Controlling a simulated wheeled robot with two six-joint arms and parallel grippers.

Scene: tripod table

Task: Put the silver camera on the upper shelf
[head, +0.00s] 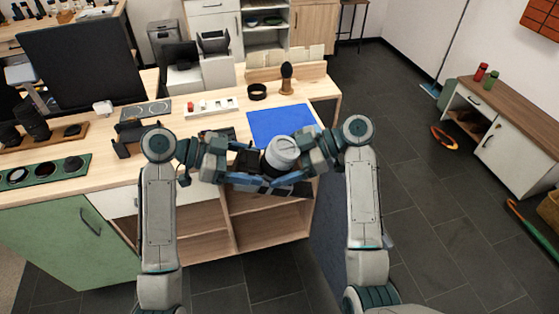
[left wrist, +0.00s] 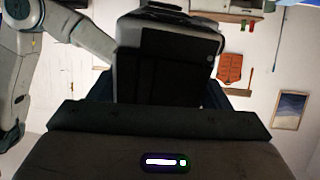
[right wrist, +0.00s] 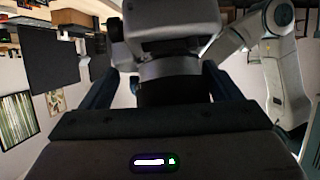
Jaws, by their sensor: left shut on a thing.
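The silver camera (head: 282,151) is held in the air in front of the table's front edge, its round silver part facing up in the head view. My left gripper (head: 243,165) is shut on it; its black and silver body (left wrist: 165,65) fills the space between the fingers in the left wrist view. My right gripper (head: 308,162) is at the camera's other side. In the right wrist view its fingers stand apart, with gaps beside the camera (right wrist: 168,68) between them. Below the arms, the table front has an open upper shelf (head: 262,203) and a lower compartment (head: 270,232), both looking empty where visible.
A blue mat (head: 280,122) lies on the tabletop behind the grippers, with a brush (head: 287,78) and a black ring (head: 257,91) beyond. A black stand (head: 130,140) is to the left. Open floor lies right.

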